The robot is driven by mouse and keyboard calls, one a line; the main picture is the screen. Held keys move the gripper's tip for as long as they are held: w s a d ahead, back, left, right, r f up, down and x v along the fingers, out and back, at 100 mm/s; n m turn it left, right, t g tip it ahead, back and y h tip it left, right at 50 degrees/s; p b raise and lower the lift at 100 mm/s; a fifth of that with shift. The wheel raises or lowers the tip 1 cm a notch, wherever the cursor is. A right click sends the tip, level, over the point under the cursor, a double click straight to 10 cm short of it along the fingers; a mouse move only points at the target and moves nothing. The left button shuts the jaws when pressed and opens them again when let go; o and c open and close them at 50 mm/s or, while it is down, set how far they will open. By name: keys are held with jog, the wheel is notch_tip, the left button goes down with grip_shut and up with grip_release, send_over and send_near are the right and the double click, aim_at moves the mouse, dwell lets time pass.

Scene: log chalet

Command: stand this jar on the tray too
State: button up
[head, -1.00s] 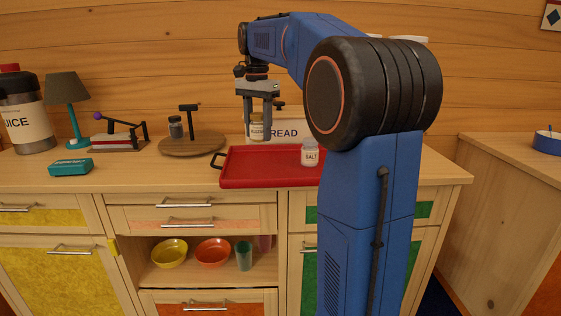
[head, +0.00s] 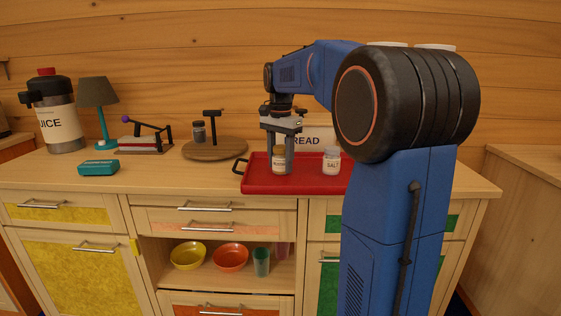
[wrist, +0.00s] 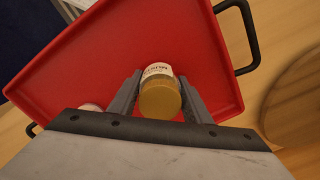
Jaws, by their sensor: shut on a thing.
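My gripper (head: 283,166) is shut on a small jar (head: 279,158) with a gold lid and a white label, whose wording is too small to read surely. The jar is upright over the left part of the red tray (head: 262,186), at or just above its surface; I cannot tell if it touches. In the wrist view the jar (wrist: 160,97) sits between the two fingers, with the tray (wrist: 90,55) below it. The white salt jar (head: 331,161) stands on the tray to the right. Its lid (wrist: 90,106) is mostly hidden in the wrist view.
A bread box (head: 320,138) stands behind, partly hidden by my arm. The tray's black handle (head: 239,170) sticks out left. A teal box (head: 99,168) lies farther left.

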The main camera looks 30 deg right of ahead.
jog(key=shift+f, duration=0.1)
jog(key=o, duration=1.2)
jog(key=shift+o, duration=0.2)
notch_tip(320, 180, up, 12)
jog(key=shift+r, duration=0.15)
jog(key=s+a+f+n+t, duration=0.1)
jog(key=s+a+f+n, duration=0.3)
jog(key=s+f, duration=0.5)
jog(key=s+a+f+n+t, duration=0.2)
jog(key=s+a+f+n, duration=0.3)
jog(key=s+f, duration=0.4)
jog(key=s+a+f+n+t, duration=0.1)
jog(key=s+a+f+n, duration=0.4)
jog(key=s, duration=0.7)
notch_tip(320, 180, down, 4)
jog(key=shift+a+f+t, duration=0.1)
jog(key=shift+a+t, duration=0.3)
jog(key=shift+a, duration=0.55)
jog(key=shift+s, duration=0.1)
